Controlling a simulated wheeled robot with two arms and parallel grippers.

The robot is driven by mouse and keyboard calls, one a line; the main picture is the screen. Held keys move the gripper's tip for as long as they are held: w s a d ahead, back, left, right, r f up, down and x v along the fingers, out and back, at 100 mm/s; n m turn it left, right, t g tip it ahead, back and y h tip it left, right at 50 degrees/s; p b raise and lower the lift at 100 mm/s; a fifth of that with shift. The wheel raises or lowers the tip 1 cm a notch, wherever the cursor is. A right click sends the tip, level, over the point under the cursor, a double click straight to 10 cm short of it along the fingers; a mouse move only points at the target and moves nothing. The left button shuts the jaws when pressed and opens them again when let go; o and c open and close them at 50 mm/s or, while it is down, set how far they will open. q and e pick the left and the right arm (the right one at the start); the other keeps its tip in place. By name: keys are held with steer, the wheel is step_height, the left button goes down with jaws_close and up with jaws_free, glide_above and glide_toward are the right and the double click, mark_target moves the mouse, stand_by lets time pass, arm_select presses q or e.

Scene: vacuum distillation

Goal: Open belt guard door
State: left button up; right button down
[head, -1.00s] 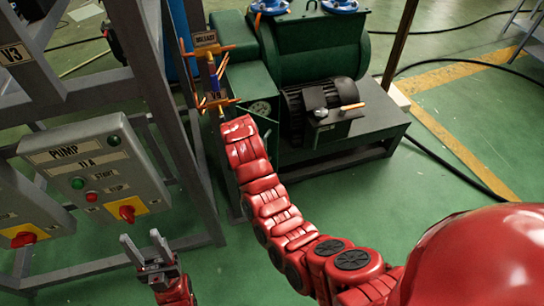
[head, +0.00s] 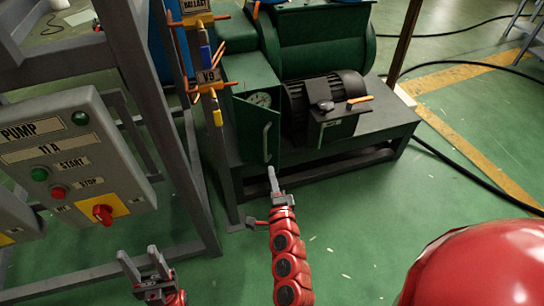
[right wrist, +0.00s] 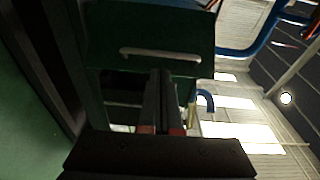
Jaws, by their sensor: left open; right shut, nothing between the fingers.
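The belt guard door (head: 256,128) is a dark green panel with a pale bar handle (head: 266,142) on the green pump's near side. It seems to stand at an angle to the housing; how far is hard to tell. My right gripper (head: 272,177) is shut and empty, just below the door in the head view, apart from the handle. In the right wrist view, the closed fingers (right wrist: 163,100) point toward the door (right wrist: 150,30), with its handle (right wrist: 160,54) just beyond the tips. My left gripper (head: 144,264) is open and empty at lower left, away from the door.
The motor (head: 322,98) sits right of the door on the pump's base. The valve V9 (head: 209,76) and its pipe stand left of the door, beside a grey frame. The pump control box (head: 75,155) is at left. Green floor is clear in front of the base.

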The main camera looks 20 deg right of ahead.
steer(key=d+h, duration=0.1)
steer(key=d, duration=0.1)
steer(key=b, duration=0.2)
glide_toward(271, 140)
steer(key=shift+m, duration=0.4)
steer(key=w, duration=0.4)
steer(key=shift+d+f, duration=0.2)
steer(key=shift+d, duration=0.15)
steer(key=shift+w+d+r, duration=0.1)
steer(key=shift+w+r, duration=0.05)
steer(key=shift+w, duration=0.5)
